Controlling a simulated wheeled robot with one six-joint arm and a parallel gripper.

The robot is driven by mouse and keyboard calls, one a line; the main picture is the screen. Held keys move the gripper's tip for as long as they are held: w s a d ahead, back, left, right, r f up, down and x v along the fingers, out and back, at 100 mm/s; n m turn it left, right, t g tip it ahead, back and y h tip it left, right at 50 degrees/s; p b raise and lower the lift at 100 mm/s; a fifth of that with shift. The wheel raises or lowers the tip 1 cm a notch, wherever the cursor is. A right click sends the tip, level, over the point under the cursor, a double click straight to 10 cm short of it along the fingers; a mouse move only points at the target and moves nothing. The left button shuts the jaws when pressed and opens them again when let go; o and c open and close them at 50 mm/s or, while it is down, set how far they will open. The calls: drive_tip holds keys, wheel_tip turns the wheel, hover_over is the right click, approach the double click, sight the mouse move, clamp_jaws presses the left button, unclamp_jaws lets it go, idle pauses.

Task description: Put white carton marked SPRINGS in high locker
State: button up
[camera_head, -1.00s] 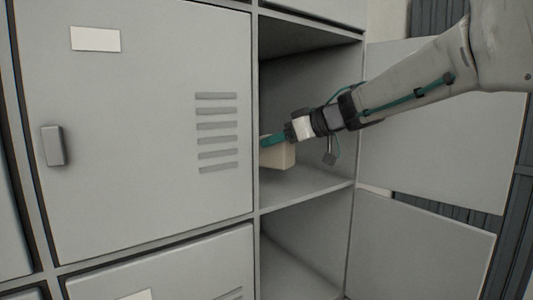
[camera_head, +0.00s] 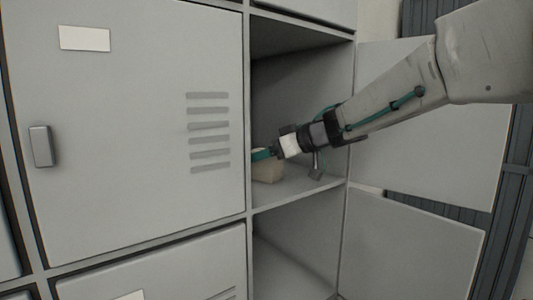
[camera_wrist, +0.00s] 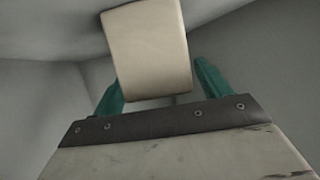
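The white carton (camera_head: 268,169) is inside an open upper locker compartment, low and close to the shelf; I cannot tell whether it touches it. In the wrist view the carton (camera_wrist: 148,50) is a plain cream block, slightly tilted against my gripper. No marking shows. My gripper (camera_head: 262,155) reaches in from the right, its teal fingers at the carton's top. The open high locker's shelf (camera_head: 300,189) is otherwise bare where visible.
A closed locker door (camera_head: 130,130) with vents and a handle stands left and hides part of the compartment. The open locker door (camera_head: 430,150) is at the right, behind my arm. Another open compartment (camera_head: 290,245) lies below, with its door (camera_head: 410,240) swung right.

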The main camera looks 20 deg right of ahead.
drive_tip(key=shift+r, duration=0.2)
drive_tip(key=v, duration=1.2)
